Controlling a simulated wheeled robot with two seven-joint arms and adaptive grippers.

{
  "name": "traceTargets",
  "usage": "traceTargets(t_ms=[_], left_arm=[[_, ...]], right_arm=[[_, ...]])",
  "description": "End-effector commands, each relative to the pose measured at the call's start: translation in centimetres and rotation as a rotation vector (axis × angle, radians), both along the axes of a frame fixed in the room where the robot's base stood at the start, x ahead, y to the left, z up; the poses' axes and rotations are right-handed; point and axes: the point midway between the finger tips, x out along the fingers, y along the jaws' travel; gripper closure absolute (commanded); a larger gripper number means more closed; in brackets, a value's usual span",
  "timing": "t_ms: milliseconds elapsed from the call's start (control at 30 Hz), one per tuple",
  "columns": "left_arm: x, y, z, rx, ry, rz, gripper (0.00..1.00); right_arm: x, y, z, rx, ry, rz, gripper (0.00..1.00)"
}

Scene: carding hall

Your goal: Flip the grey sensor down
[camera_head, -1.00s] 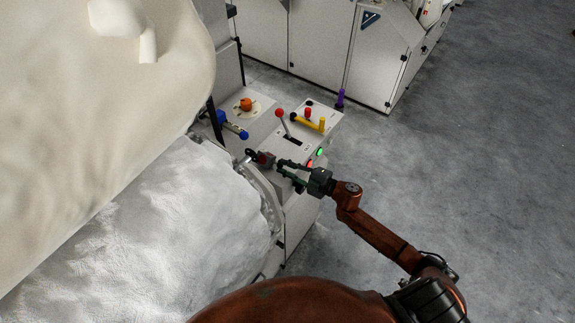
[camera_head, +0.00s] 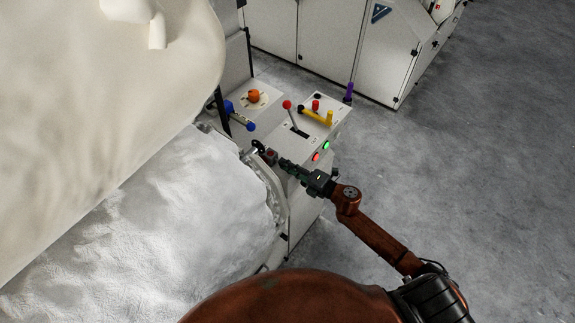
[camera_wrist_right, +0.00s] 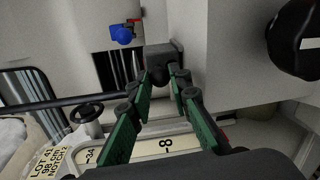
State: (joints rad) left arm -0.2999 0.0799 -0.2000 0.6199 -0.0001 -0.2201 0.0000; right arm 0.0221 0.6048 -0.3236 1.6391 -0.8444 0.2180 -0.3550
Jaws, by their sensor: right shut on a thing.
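The grey sensor (camera_head: 270,156) is a small dark block with a reddish face, at the side of the white machine near the curved rim. In the right wrist view it is a dark grey block (camera_wrist_right: 164,55) straight ahead, beyond the fingers. My right gripper (camera_head: 282,163) is shut on the sensor from the lower right. In the right wrist view its green fingers (camera_wrist_right: 160,82) converge at the near end of the block, partly hiding it. My left gripper does not show.
The console beside it carries a red-knobbed lever (camera_head: 288,105), a yellow handle (camera_head: 318,116), an orange knob (camera_head: 254,96) and a blue-ended handle (camera_head: 240,119). White fleece (camera_head: 150,215) lies left. A black knob (camera_wrist_right: 296,38) is close on the right. Floor at right is clear.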

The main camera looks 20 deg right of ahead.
Motion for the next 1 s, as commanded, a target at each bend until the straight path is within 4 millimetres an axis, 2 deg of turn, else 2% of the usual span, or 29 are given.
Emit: traceTargets(t_ms=[467, 500, 700, 767, 1000], left_arm=[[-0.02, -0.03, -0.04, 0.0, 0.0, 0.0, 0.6], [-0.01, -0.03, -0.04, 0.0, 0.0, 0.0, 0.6], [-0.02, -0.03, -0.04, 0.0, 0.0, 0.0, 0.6], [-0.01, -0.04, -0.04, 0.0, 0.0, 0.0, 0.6], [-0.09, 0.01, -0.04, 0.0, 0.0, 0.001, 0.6]], right_arm=[[-0.11, 0.09, -0.19, -0.013, -0.005, 0.001, 1.0], [-0.12, 0.09, -0.19, -0.013, -0.005, 0.001, 0.81], [-0.08, 0.09, -0.15, -0.013, -0.005, 0.001, 0.68], [-0.08, 0.08, -0.14, -0.013, -0.006, 0.0, 0.64], [-0.06, 0.05, -0.17, -0.012, -0.005, 0.0, 0.64]])
